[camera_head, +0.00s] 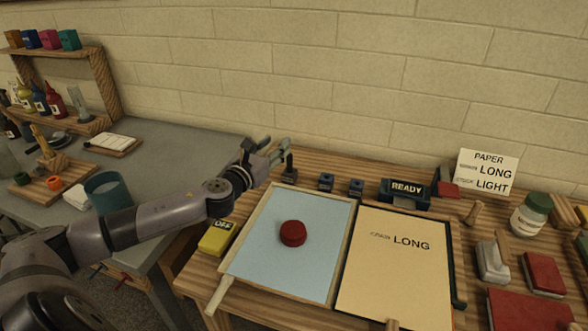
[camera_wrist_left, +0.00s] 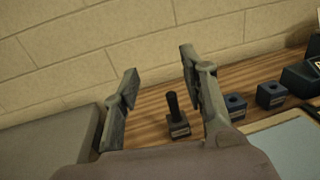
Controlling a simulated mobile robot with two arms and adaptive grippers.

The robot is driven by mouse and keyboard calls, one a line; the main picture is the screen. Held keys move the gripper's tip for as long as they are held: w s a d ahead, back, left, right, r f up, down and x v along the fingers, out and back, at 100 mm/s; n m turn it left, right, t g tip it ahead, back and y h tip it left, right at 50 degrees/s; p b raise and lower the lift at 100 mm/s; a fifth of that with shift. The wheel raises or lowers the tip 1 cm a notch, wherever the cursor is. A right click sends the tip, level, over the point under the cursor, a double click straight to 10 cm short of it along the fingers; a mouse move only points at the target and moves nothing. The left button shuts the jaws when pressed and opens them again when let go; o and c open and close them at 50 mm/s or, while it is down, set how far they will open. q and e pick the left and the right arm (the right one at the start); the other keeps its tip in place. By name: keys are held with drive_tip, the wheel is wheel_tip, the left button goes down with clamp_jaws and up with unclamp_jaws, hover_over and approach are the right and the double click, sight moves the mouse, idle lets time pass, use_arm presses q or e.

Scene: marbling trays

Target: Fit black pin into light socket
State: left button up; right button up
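The black pin (camera_head: 289,160) stands upright in a small dark labelled block at the back left of the wooden table. In the left wrist view the pin (camera_wrist_left: 173,104) shows between the two fingers, nearer the right one. My left gripper (camera_head: 276,143) is open and empty, close to the pin at its upper left; I see no contact. It also shows in the left wrist view (camera_wrist_left: 160,60). Two dark blue socket blocks with round holes stand right of the pin: a left one (camera_head: 326,182) and a right one (camera_head: 356,188). Their labels are too small to read. My right gripper is out of view.
A blue tray (camera_head: 351,209) with a red disc (camera_head: 292,233) lies in front of the sockets. The READY box (camera_head: 405,193) stands right of them. A sign (camera_head: 487,171) reads LONG and LIGHT. A brick wall is behind.

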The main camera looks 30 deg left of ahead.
use_arm(q)
drive_tip(key=f, duration=0.2)
drive_tip(key=b, duration=0.3)
approach(288, 161)
drive_tip(key=w, duration=0.3)
drive_tip(key=shift+w+a+f, duration=0.1)
drive_tip(key=shift+w+f, duration=0.05)
drive_tip(key=shift+w, duration=0.05)
drive_tip(key=shift+w+a+r+p, duration=0.1)
drive_tip(key=shift+w+r+p, duration=0.25)
drive_tip(key=shift+w, duration=0.15)
drive_tip(key=shift+w+f, duration=0.15)
drive_tip(key=shift+w, duration=0.65)
drive_tip(key=w, duration=0.5)
drive_tip(key=shift+a, duration=0.15)
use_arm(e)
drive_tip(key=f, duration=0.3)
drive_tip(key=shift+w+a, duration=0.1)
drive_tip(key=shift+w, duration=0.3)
use_arm(q)
drive_tip(key=shift+c, duration=0.4)
